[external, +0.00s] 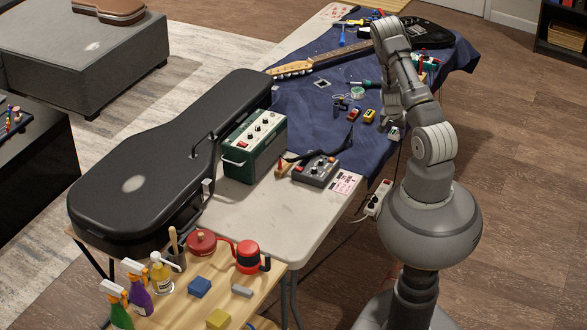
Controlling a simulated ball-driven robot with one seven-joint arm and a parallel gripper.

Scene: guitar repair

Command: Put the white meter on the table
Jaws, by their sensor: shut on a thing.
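My gripper (392,122) points down at the right edge of the blue cloth, partly hidden by my own arm. It is shut on a small whitish object with a dark part, which looks like the white meter (394,133). The meter shows just below the fingers, by the edge of the cloth-covered table (310,110). I cannot tell whether it touches the cloth or hangs above it. The bare white part of the table (245,216) lies nearer the camera.
A black guitar case (150,165), a green amplifier (255,145) and a grey control box (315,170) stand on the white table. An electric guitar (335,55), small pedals (369,116) and tools lie on the cloth. A power strip (378,198) hangs beside the table.

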